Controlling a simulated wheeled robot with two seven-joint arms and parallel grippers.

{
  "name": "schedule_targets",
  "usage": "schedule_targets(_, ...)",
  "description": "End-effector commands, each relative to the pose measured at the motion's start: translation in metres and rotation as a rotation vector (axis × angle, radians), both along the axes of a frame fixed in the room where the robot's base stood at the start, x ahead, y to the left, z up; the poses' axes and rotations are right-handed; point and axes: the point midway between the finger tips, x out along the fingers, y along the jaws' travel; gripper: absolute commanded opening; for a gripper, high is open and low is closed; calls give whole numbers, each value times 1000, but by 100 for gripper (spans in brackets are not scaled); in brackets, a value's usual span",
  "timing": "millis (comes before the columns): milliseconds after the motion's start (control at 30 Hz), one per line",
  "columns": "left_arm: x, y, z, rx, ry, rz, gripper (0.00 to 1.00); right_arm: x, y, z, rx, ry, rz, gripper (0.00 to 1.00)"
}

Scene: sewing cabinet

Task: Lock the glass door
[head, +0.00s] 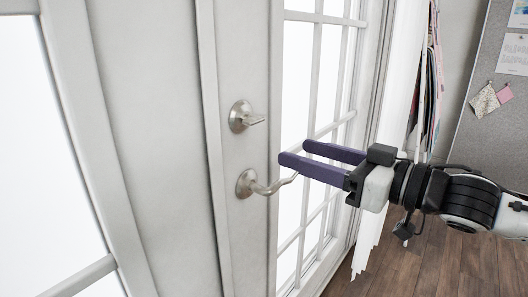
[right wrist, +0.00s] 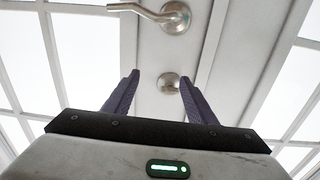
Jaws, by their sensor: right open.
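The white glass door (head: 235,215) stands upright and looks shut. Its metal lock with a small thumb-turn (head: 243,116) sits above the curved lever handle (head: 262,185); the turn piece points sideways to the right. My right gripper (head: 294,152) is open and empty, its purple fingers pointing at the door, to the right of the lock and lever. In the right wrist view the round lock (right wrist: 168,83) shows in line with the gap between the fingers (right wrist: 158,95), beyond the tips. The lever (right wrist: 165,16) shows at the top there. My left gripper is out of view.
Glass panes with white bars (head: 315,65) lie behind the fingers. A white curtain (head: 393,95) hangs right of the door, beside a grey pinboard (head: 480,130). The wooden floor (head: 440,265) at lower right is clear.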

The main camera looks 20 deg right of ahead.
Motion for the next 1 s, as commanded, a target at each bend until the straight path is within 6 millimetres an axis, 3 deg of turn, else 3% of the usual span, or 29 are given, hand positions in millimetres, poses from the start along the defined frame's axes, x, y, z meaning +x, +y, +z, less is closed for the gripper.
schedule_targets(33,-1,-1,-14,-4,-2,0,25,-9,2,9,-17,-22,11,52)
schedule_targets(100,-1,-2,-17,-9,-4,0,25,-19,4,26,-18,-29,20,52)
schedule_targets(367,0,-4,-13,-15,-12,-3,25,-37,8,52,-11,-33,27,52)
schedule_targets(633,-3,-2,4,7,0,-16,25,-25,13,59,-1,-35,25,52)
schedule_targets(1000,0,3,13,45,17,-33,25,6,40,57,-8,-36,32,52)
